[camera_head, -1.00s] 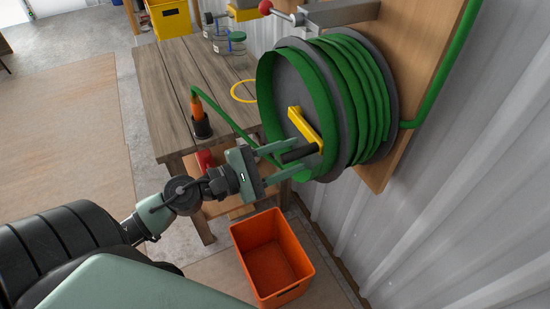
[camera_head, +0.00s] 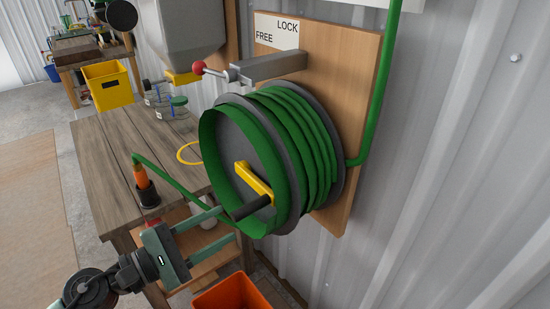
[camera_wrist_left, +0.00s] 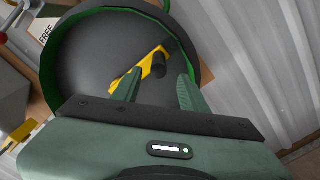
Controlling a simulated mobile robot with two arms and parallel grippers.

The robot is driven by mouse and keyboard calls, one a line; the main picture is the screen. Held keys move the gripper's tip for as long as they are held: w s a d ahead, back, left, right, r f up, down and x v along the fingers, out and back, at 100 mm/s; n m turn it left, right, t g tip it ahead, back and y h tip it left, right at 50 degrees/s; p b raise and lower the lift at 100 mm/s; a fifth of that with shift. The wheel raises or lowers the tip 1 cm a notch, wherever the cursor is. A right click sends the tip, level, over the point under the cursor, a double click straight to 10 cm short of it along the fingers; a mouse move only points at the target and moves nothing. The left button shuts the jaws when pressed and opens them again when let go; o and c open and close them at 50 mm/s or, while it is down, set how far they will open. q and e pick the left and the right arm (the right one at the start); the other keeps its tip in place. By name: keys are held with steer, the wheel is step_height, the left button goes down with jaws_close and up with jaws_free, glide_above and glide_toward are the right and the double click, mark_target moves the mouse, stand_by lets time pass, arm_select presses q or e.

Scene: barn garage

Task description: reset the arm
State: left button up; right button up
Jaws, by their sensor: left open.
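My left gripper (camera_head: 227,225) is open and empty, low in front of the hose reel (camera_head: 225,160), which is wound with green hose. The reel's yellow crank (camera_head: 254,182) carries a black handle (camera_head: 250,207). In the head view the handle's near end lies close to my fingertips. In the left wrist view, the two green fingers (camera_wrist_left: 160,85) point at the reel face, with the black handle (camera_wrist_left: 159,66) between and just beyond their tips. I cannot tell whether a finger touches it. My right gripper is not in view.
A red-knobbed lever (camera_head: 198,67) sits above the reel beside a board marked LOCK and FREE. A wooden table (camera_head: 110,160) at left bears an orange nozzle (camera_head: 140,176) in a black holder, jars and a yellow ring. An orange bin (camera_head: 232,292) stands below. A corrugated wall is at right.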

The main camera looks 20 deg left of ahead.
arm_select(q)
steer(key=w+a+f+n+y, duration=0.1)
steer(key=a+f+n+y, duration=0.4)
steer(key=f+n, duration=0.4)
steer(key=w+a+f+n+y, duration=0.2)
steer(key=a+f+n, duration=0.4)
steer(key=f+n, duration=0.35)
steer(key=s+a+f+n+g+y, duration=0.1)
steer(key=s+f+n+g+y, duration=0.15)
steer(key=f+n, duration=0.5)
steer(key=s+a+f+n+g+y, duration=0.1)
steer(key=s+f+n, duration=0.25)
steer(key=f, duration=0.75)
steer(key=s+d+f+n+g+p, duration=0.1)
steer(key=s+d+f+n+g, duration=0.1)
steer(key=s+f+n, duration=0.45)
steer(key=s+d+f+n+g, duration=0.2)
steer(key=s+d+f+n, duration=0.1)
steer(key=f, duration=0.6)
steer(key=s+d+f+n+g, duration=0.3)
steer(key=s+d+f+n, duration=0.2)
steer(key=s, duration=0.4)
steer(key=s+d+f+n+g+h, duration=0.1)
steer(key=s+d+f+n+g, duration=0.3)
steer(key=s+f, duration=0.3)
steer(key=s+d+n, duration=0.1)
steer(key=s, duration=0.2)
steer(key=shift+d+n+p, duration=0.25)
steer(key=shift+n+p, duration=0.05)
